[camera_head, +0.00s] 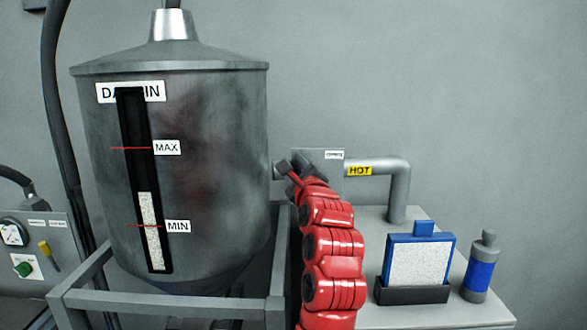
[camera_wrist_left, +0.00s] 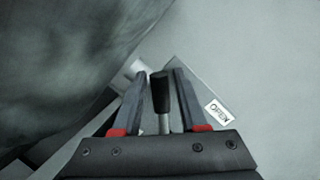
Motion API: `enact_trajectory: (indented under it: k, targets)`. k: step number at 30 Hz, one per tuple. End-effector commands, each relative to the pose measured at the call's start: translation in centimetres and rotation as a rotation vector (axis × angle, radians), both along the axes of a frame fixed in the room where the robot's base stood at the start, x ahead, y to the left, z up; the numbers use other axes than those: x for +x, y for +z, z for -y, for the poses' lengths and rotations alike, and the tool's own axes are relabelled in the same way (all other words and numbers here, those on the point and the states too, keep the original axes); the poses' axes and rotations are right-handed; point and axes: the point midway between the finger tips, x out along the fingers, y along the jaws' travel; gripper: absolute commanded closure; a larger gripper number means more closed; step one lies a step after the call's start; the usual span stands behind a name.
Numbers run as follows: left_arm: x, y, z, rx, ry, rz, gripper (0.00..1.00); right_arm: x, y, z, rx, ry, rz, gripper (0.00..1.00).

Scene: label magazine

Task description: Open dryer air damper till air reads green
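The damper handle (camera_wrist_left: 161,92), a black grip on a metal rod, stands between the fingers of my left gripper (camera_wrist_left: 162,100) in the left wrist view. The fingers are apart, one on each side; the left one shows a gap and I cannot tell whether the right one touches. In the head view, my left gripper (camera_head: 290,170) is in front of the grey damper plate (camera_head: 322,169), and the handle is not clearly visible there. An OPEN label (camera_wrist_left: 217,113) is on the plate, right of the handle. My right gripper is not in view.
The large metal hopper (camera_head: 215,150) stands close left of my gripper, with a grey frame (camera_head: 170,303) below. A pipe (camera_head: 397,185) marked HOT runs right. A panel at left has a small dial (camera_head: 13,234); its reading is unclear. A blue-framed filter (camera_head: 418,262) and canister (camera_head: 481,270) stand right.

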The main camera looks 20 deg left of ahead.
Motion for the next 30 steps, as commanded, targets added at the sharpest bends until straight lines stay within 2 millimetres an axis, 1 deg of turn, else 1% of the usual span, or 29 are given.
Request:
enact_trajectory:
  k: [1,2,10,14,17,20,24,30]
  targets:
    - [0.0,0.0,0.0,0.0,0.0,0.0,0.47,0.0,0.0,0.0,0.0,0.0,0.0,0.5]
    - [0.0,0.0,0.0,0.0,0.0,0.0,0.44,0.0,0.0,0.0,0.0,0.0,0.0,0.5]
    - [-0.1,0.0,0.0,-0.001,0.001,0.001,0.44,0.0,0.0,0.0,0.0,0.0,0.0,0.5]
    - [-0.8,-0.2,0.5,-0.002,0.0,0.003,0.44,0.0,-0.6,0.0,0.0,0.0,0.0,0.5]
    - [-2.2,-0.6,1.4,-0.001,-0.003,0.004,0.44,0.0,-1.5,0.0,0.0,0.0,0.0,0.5]
    - [-4.3,-0.9,2.7,-0.004,-0.004,0.007,0.44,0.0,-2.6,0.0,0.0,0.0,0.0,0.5]
    - [-7.7,-1.3,4.7,-0.004,-0.005,0.007,0.44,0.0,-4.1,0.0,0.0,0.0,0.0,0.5]
    - [-11.9,-1.6,7.1,-0.002,-0.004,0.004,0.44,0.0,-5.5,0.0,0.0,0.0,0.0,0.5]
